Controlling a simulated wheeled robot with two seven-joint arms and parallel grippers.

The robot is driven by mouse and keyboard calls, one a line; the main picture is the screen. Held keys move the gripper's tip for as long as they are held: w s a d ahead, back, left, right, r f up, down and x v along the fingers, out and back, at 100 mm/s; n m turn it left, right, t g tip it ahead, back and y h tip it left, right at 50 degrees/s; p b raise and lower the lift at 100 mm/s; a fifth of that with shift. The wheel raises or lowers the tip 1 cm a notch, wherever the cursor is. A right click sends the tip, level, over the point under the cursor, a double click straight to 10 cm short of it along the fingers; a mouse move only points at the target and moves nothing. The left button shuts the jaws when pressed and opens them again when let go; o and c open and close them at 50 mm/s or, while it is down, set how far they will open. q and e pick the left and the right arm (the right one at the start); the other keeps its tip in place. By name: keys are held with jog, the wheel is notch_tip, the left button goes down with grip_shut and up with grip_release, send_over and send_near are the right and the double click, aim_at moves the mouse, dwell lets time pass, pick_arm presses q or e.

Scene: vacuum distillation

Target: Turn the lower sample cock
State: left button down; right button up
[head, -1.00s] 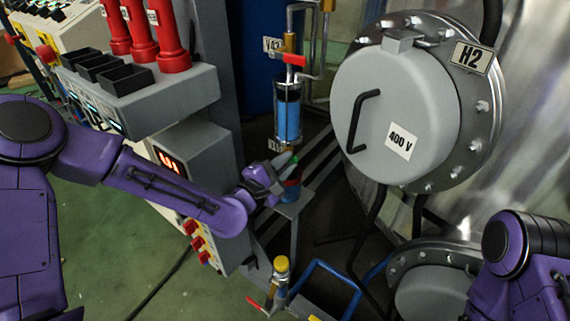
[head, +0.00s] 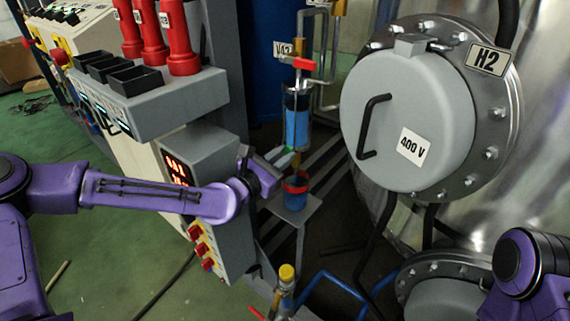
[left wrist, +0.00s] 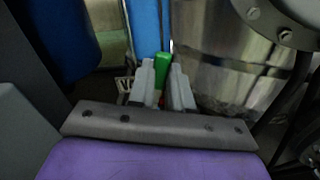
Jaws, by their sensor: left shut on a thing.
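The lower sample cock has a green handle (head: 285,159) just under the sight glass (head: 297,120) with blue liquid. My left gripper (head: 277,155) comes in from the left at that handle. In the left wrist view the green handle (left wrist: 162,64) stands between the fingers of my left gripper (left wrist: 166,80), which are shut on it. The cock's body is mostly hidden. A blue cup with a red band (head: 296,186) stands just below, on a small grey stand (head: 306,208). My right gripper is out of view.
An upper valve with a red handle (head: 304,64) sits above the sight glass. A grey control cabinet (head: 205,160) stands close to my left arm. The large round 400 V cover (head: 405,120) is to the right. A yellow-capped valve (head: 286,274) is low in front.

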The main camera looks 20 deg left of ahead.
pick_arm(q)
jog(key=shift+w+a+n+b, duration=0.1)
jog(key=shift+a+n+b, duration=0.3)
jog(key=shift+n, duration=0.4)
jog(key=c, duration=1)
grip_release()
jog(key=shift+c, duration=0.2)
jog(key=v, duration=1)
jog(key=shift+s+p, duration=0.2)
jog(key=shift+p, duration=0.15)
jog(key=shift+a, duration=0.1)
